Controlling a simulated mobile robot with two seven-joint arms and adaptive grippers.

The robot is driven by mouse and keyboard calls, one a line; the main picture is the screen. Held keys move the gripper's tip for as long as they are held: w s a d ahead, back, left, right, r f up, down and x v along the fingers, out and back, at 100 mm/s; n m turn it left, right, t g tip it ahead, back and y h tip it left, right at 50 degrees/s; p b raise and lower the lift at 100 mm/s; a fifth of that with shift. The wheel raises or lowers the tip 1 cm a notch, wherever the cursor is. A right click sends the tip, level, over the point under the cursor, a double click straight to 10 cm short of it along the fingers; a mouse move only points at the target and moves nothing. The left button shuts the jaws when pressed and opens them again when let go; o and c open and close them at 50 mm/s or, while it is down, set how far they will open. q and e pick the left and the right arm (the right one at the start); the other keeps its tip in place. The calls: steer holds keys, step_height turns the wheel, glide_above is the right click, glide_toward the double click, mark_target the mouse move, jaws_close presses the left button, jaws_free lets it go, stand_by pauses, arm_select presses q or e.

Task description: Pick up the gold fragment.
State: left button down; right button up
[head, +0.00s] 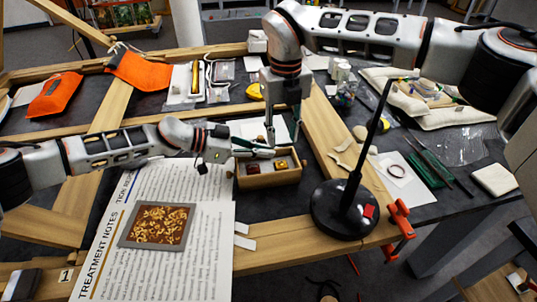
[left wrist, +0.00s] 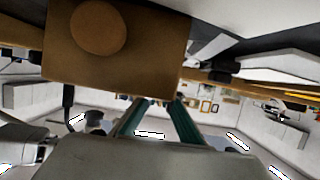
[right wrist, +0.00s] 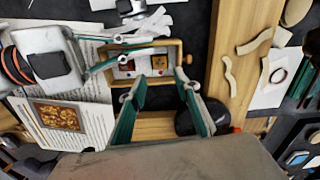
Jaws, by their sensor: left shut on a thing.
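A small wooden box (head: 268,183) stands at the right edge of the notes sheet. Inside lie a dark red piece (head: 253,168) and a small gold-coloured piece (head: 281,164), which looks like the gold fragment. My left gripper (head: 268,149) is at the box's back left; it looks shut on the box's rim, though its exact contact is unclear. In the left wrist view a brown wooden face with a round knob (left wrist: 97,27) fills the top left. My right gripper (head: 283,128) points down above and behind the box, open and empty; its fingers are spread in the right wrist view (right wrist: 162,95).
A grey-bordered panel (head: 158,226) of gold flakes lies on the notes sheet (head: 205,270). A black round stand (head: 345,210) with a tall rod rises right of the box. Wooden beams (head: 335,140) cross the table. A red clamp (head: 398,225) grips the front edge.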

mark_target(281, 162)
steer(key=s+r+m+t, duration=0.1)
steer(key=s+r+t, duration=0.2)
steer(key=shift+m+y, duration=0.3)
steer(key=x, duration=1.2)
steer(key=shift+s+d+f, duration=0.15)
steer(key=shift+s+d, duration=0.15)
steer(key=c, duration=0.7)
